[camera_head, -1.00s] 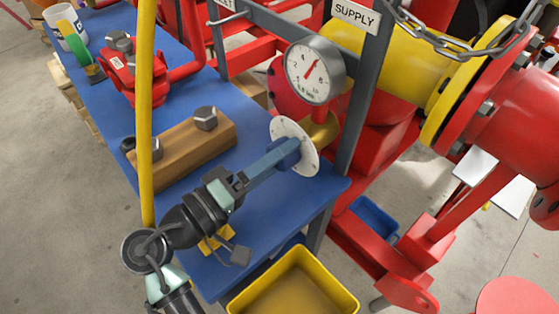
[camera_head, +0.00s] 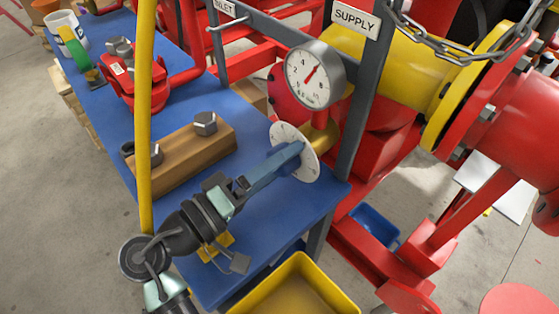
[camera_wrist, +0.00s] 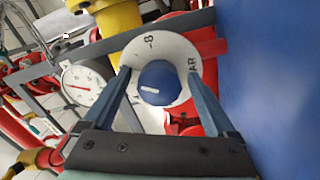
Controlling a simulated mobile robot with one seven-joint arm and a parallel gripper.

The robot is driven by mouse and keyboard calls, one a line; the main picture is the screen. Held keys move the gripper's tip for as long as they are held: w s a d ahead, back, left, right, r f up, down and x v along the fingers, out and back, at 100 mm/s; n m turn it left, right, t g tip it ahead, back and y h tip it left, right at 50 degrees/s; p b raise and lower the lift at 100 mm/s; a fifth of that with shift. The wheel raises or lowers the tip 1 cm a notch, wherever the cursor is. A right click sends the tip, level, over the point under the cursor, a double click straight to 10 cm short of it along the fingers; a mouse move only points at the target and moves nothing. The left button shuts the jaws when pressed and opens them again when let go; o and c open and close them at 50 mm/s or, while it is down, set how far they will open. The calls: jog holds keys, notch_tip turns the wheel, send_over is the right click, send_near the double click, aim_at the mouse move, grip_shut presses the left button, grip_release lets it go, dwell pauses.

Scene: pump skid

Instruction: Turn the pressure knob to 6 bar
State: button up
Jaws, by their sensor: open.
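The pressure knob (camera_wrist: 157,83) is a round blue cap with a white pointer line, seen face-on in the wrist view. It sits on a white dial disc (camera_wrist: 152,52) marked with an 8 and BAR. My gripper (camera_wrist: 160,78) is open, with one finger on each side of the knob and a visible gap on both sides. In the head view my gripper (camera_head: 298,151) reaches the white dial disc (camera_head: 310,166), and the fingers hide the knob. The round gauge (camera_head: 315,75) above has a red needle pointing up and right; its exact reading is unclear.
A dark grey frame post (camera_head: 361,110) with a SUPPLY sign (camera_head: 355,18) stands right of the dial. A yellow pole (camera_head: 143,120), a wooden block with bolts (camera_head: 180,157) and the blue bench (camera_head: 255,220) are nearby. A yellow bin (camera_head: 295,285) sits below.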

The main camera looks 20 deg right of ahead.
jog(key=v, duration=1.3)
jog(key=shift+r, duration=0.1)
